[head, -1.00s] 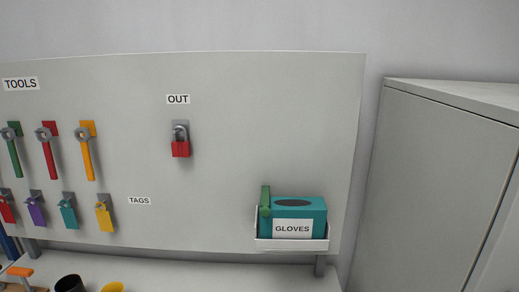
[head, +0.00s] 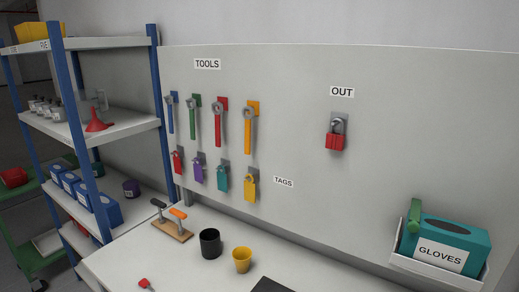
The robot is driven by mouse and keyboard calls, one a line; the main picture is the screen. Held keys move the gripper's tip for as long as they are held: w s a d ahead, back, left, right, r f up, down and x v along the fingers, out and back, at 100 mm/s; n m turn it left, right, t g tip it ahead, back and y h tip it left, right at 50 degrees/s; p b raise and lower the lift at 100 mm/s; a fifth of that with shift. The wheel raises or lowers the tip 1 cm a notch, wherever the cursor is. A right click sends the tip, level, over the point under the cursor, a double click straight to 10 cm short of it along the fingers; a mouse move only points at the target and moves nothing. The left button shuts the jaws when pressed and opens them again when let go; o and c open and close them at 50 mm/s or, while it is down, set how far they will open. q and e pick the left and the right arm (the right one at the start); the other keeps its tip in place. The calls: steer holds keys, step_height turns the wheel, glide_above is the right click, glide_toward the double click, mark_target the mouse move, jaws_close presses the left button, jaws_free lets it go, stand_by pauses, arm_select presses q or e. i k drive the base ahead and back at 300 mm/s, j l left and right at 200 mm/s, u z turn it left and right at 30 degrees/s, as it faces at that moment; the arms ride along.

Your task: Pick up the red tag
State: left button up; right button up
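The red tag (head: 178,163) hangs at the left end of the lower row on the grey pegboard panel (head: 290,130). To its right hang a purple tag (head: 198,173), a teal tag (head: 222,179) and a yellow tag (head: 251,188), with a "TAGS" label (head: 284,182) beside them. Neither of my grippers shows in the head view.
Wrenches (head: 219,125) hang above the tags. A red padlock (head: 336,138) hangs under "OUT". Below, the white bench (head: 190,262) holds a black cup (head: 210,243), a yellow cup (head: 242,260) and a wooden tool block (head: 172,230). A blue-post shelf (head: 100,130) stands left.

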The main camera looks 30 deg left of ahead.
mark_target(177, 161)
steer(key=u, duration=1.3)
